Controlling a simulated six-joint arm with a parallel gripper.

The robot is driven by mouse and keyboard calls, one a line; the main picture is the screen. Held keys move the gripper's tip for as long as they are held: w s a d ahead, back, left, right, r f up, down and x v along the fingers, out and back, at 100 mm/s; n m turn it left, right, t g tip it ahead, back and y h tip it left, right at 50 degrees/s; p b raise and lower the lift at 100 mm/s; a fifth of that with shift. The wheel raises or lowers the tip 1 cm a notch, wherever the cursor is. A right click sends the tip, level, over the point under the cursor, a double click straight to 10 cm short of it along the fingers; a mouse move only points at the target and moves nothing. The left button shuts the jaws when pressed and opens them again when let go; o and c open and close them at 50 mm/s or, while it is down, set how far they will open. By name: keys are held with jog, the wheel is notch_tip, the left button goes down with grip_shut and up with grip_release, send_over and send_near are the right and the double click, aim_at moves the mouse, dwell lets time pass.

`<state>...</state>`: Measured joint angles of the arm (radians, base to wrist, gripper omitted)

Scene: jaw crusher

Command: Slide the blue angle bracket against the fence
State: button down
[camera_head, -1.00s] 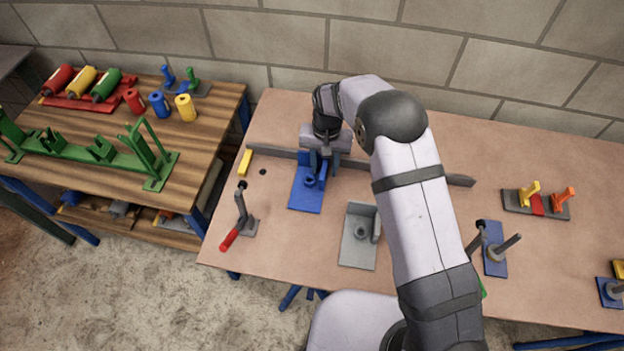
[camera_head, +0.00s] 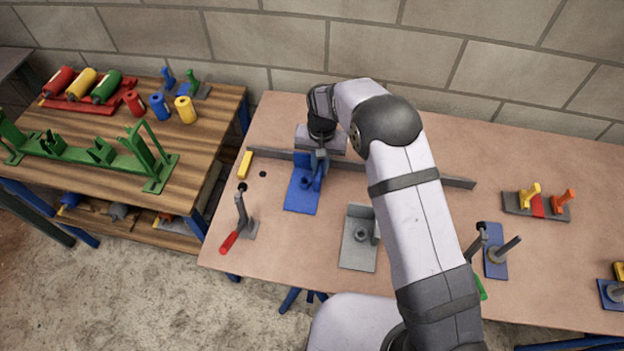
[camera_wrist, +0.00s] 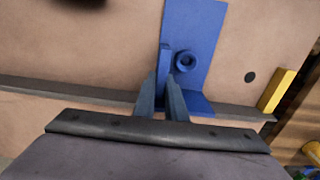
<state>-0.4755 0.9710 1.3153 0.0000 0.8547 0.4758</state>
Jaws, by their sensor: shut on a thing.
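The blue angle bracket (camera_head: 301,199) lies flat on the bench with its upright part toward the back. It also shows in the wrist view (camera_wrist: 205,35), with a round boss on its plate. My gripper (camera_head: 319,163) is shut on the bracket's upright blue part; in the wrist view the fingertips (camera_wrist: 163,92) close on it from both sides. The fence (camera_head: 425,177) is a long grey bar across the bench, also in the wrist view (camera_wrist: 60,89). The bracket's back end is at the fence, but my fingers partly hide the join, so I cannot tell whether they touch.
A yellow block (camera_head: 245,165) stands by the fence's left end. A red-handled toggle clamp (camera_head: 241,220) is left of the bracket. A grey angle bracket (camera_head: 357,247) lies to its front right. A blue-based clamp (camera_head: 495,255) stands further right.

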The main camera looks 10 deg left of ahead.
jog(key=shift+a+b, duration=0.95)
jog(key=shift+a, duration=4.6)
jog(key=shift+w, duration=0.1)
jog(key=shift+w+b, duration=0.3)
jog(key=shift+w, duration=0.35)
jog(key=shift+a, duration=0.15)
jog(key=shift+a+r+b, duration=0.1)
jog(key=shift+a+b, duration=0.2)
jog(key=shift+a, duration=0.55)
